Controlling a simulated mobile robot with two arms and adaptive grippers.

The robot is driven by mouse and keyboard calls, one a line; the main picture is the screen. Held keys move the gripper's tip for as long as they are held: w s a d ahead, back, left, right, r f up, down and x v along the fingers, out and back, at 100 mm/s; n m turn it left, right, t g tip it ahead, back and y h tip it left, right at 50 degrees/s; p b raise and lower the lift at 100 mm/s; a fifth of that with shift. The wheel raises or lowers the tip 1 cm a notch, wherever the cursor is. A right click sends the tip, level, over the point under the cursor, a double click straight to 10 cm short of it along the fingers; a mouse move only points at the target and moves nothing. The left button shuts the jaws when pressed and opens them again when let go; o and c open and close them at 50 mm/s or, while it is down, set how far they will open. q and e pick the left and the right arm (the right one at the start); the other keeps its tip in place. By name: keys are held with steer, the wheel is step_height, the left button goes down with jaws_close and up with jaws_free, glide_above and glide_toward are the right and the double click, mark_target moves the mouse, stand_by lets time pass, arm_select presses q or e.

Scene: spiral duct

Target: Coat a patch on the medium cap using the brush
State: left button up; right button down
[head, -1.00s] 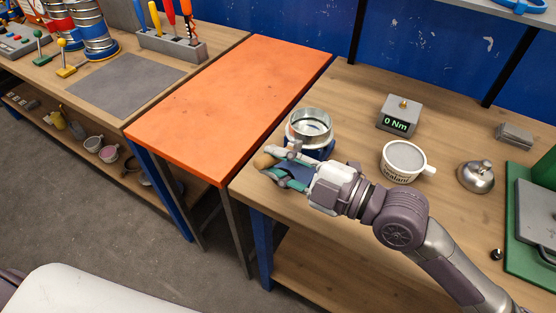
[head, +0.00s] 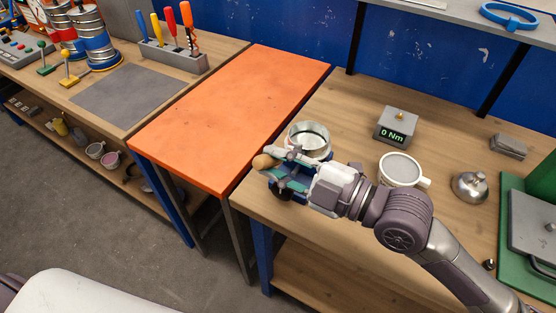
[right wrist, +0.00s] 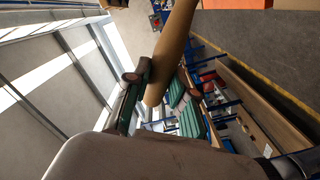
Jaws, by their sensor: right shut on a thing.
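My right gripper (head: 275,170) is shut on the brush, whose tan rounded handle end (head: 261,162) sticks out past the fingers at the left. In the right wrist view, the brush handle (right wrist: 176,45) runs between the two green-padded fingers (right wrist: 158,85); its bristles are not visible. Just behind the fingers, a shiny metal round piece (head: 322,147), probably the medium cap, sits on a blue stand, partly hidden by the gripper. I cannot tell whether the brush touches it. A white sealant cup (head: 402,169) with grey content stands right of the gripper. My left gripper is not in view.
A grey torque meter (head: 396,125) reading 0 Nm stands behind the cup. A metal dome with a knob (head: 470,187) and a green plate (head: 517,238) lie to the right. The orange tabletop (head: 230,115) at left is clear.

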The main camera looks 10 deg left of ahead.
steer(key=shift+s+a+r+p, duration=0.1)
steer(key=shift+s+p, duration=0.15)
steer(key=shift+s, duration=0.1)
steer(key=shift+s+a+r+p, duration=0.1)
steer(key=shift+s+p, duration=0.15)
steer(key=shift+s, duration=0.1)
steer(key=shift+s+a+f+p, duration=0.1)
steer(key=shift+s+a+p, duration=0.2)
steer(key=shift+s, duration=0.45)
steer(key=shift+s+a+p, duration=0.15)
steer(key=shift+s+p, duration=0.25)
steer(key=shift+s, duration=0.35)
steer(key=shift+s+a+f+p, duration=0.1)
steer(key=shift+s+a+p, duration=0.2)
steer(key=shift+s, duration=0.45)
steer(key=shift+d, duration=0.1)
steer(key=s, duration=0.1)
steer(key=s+p, duration=0.1)
steer(key=s, duration=0.1)
steer(key=shift+a, duration=0.4)
steer(key=shift+w, duration=0.1)
